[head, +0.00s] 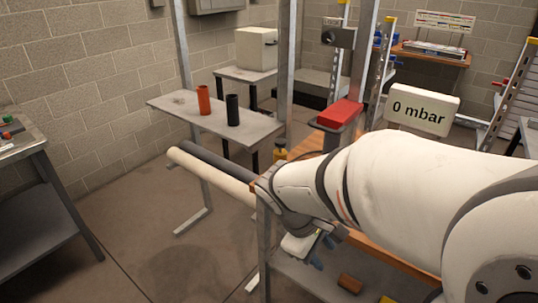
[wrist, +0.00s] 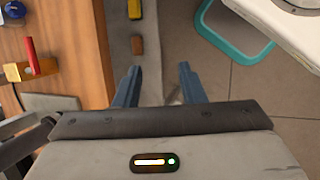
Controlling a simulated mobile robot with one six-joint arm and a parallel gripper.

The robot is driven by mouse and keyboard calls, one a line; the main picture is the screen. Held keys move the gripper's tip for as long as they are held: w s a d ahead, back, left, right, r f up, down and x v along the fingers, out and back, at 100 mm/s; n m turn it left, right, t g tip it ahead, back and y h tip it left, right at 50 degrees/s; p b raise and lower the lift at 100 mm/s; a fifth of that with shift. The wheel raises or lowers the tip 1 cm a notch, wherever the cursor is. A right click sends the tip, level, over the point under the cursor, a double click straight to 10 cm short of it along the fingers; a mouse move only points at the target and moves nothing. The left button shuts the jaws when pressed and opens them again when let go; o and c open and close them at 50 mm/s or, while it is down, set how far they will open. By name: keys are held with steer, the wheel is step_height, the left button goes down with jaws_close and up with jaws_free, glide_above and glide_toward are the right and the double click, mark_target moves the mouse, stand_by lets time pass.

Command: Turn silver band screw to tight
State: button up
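My gripper (wrist: 158,68) hangs beside the wooden board (wrist: 62,45) in the wrist view. Its two blue fingers are apart, with nothing between them. In the head view my gripper (head: 322,250) is low, partly hidden by my arm, above the grey lower shelf. I cannot pick out a silver band or its screw in either view. A red-handled yellow fitting (wrist: 33,65) and a blue knob (wrist: 14,17) are on the board, left of the fingers. A white display (head: 422,108) reads 0 mbar.
A brown block (head: 350,283) lies on the lower shelf. A cream pipe (head: 210,177) and a dark pipe stick out to the left. An orange cylinder (head: 204,100) and a black cylinder (head: 233,110) stand on a grey bench. The floor at left centre is clear.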

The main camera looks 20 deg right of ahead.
steer(key=w+d+f+n+t+h+b, duration=0.1)
steer(key=w+d+f+n+h, duration=0.15)
steer(key=w+n+h, duration=0.35)
steer(key=w+d+f+n+t+h+b, duration=0.1)
steer(key=w+d+n+h+b, duration=0.2)
steer(key=n, duration=0.5)
steer(key=w+a+f+n+t, duration=0.2)
steer(key=w+n+t, duration=0.3)
steer(key=w+n, duration=0.1)
steer(key=w+a+f+n+t, duration=0.2)
steer(key=w+n+t, duration=0.2)
steer(key=w+n, duration=0.25)
steer(key=shift+h, duration=0.3)
steer(key=x, duration=0.7)
steer(key=shift+d, duration=0.1)
